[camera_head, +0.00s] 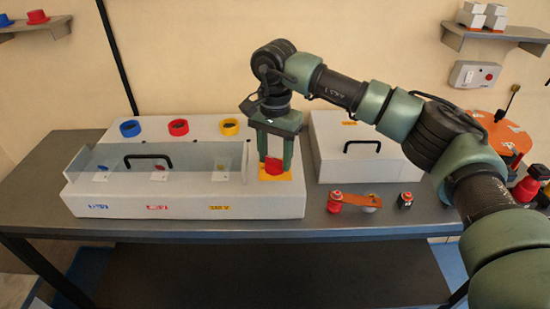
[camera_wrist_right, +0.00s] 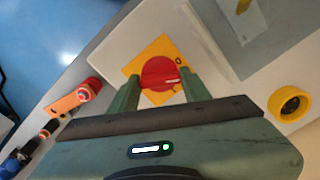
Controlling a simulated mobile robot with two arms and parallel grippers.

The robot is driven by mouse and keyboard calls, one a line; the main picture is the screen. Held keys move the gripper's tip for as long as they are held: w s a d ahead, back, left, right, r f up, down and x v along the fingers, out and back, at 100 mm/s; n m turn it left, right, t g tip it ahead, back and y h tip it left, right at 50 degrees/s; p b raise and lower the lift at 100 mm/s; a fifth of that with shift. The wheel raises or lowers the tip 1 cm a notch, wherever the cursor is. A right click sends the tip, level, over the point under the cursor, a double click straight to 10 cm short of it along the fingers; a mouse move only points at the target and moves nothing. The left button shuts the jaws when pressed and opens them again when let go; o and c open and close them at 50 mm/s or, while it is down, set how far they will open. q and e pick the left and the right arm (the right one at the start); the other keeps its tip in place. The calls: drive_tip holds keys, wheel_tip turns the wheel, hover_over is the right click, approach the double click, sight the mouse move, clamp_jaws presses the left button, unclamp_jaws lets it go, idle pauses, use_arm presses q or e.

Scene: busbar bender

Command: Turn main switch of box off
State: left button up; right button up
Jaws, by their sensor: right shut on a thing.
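The main switch is a red knob (camera_head: 273,166) on a yellow plate (camera_head: 268,175) at the right end of the white box (camera_head: 180,206). My right gripper (camera_head: 274,160) points down from above, its two green fingers on either side of the red knob and shut on it. In the right wrist view the red knob (camera_wrist_right: 160,73) lies between the fingertips (camera_wrist_right: 155,80), and a black mark shows at a corner of the yellow plate (camera_wrist_right: 138,68). My left gripper is not in view.
A clear cover with a black handle (camera_head: 148,157) spans the box front. Blue (camera_head: 130,128), red (camera_head: 178,127) and yellow (camera_head: 230,126) rings stand behind it. A second white box (camera_head: 335,140) is to the right. Small red-capped parts (camera_head: 335,202) lie near the table's front edge.

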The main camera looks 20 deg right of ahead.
sight(275, 159)
drive_tip(key=n, duration=0.5)
drive_tip(key=shift+r+n, duration=0.15)
drive_tip(key=shift+n, duration=0.25)
idle(0.4)
drive_tip(key=o, duration=1.4)
drive_tip(key=shift+c, duration=0.2)
wheel_tip(275, 159, up, 8)
drive_tip(key=shift+f+b, duration=0.1)
drive_tip(key=shift+b, duration=0.55)
